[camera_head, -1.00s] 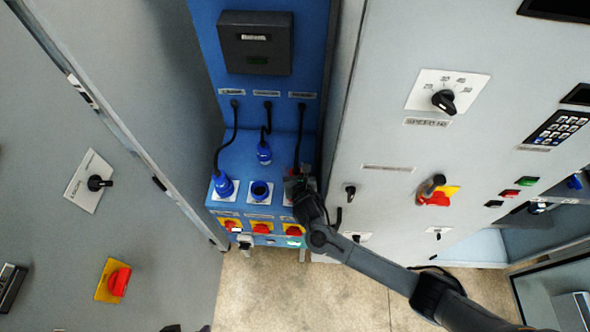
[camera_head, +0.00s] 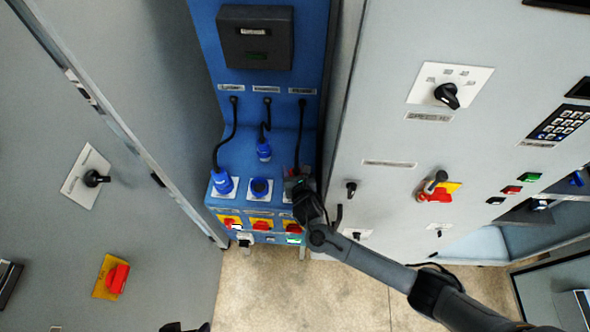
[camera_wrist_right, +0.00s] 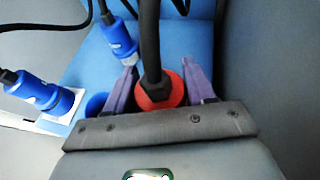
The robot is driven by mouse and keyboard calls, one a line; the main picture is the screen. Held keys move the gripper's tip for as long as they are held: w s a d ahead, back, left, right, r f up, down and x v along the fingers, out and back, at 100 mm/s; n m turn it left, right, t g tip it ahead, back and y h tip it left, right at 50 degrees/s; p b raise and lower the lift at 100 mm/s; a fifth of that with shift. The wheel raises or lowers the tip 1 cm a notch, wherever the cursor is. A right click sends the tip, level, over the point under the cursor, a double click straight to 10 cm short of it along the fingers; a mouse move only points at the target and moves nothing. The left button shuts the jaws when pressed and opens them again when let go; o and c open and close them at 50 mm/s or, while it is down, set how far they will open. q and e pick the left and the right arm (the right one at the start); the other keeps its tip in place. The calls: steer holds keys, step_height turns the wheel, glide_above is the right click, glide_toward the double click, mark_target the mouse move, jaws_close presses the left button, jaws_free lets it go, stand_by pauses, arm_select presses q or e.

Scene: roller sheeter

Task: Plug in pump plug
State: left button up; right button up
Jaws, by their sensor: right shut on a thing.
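My right gripper (camera_head: 300,187) is at the right-hand socket position on the blue cabinet's lower ledge. In the right wrist view its purple fingers (camera_wrist_right: 163,80) are on either side of a red plug (camera_wrist_right: 174,93) with a thick black cable, and they are shut on it. The gripper hides the socket below, so I cannot tell how far the plug is in. The empty middle socket (camera_head: 260,188) is next to it. A blue plug (camera_head: 222,182) stands in the left socket. My left gripper is not in view.
The blue cabinet (camera_head: 235,155) has red-and-yellow switches (camera_head: 261,224) below the sockets. The grey cabinet (camera_head: 385,130) stands close on the right and a grey panel (camera_head: 150,60) on the left. The plug's black cable (camera_head: 299,135) hangs from above.

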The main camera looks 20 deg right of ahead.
steer(key=shift+f+b, duration=0.5)
steer(key=shift+f, duration=0.75)
steer(key=o, duration=1.3)
steer(key=p+v, duration=0.1)
steer(key=v, duration=0.9)
steer(key=shift+s+a+r+p, duration=0.1)
steer(key=shift+s+p, duration=0.25)
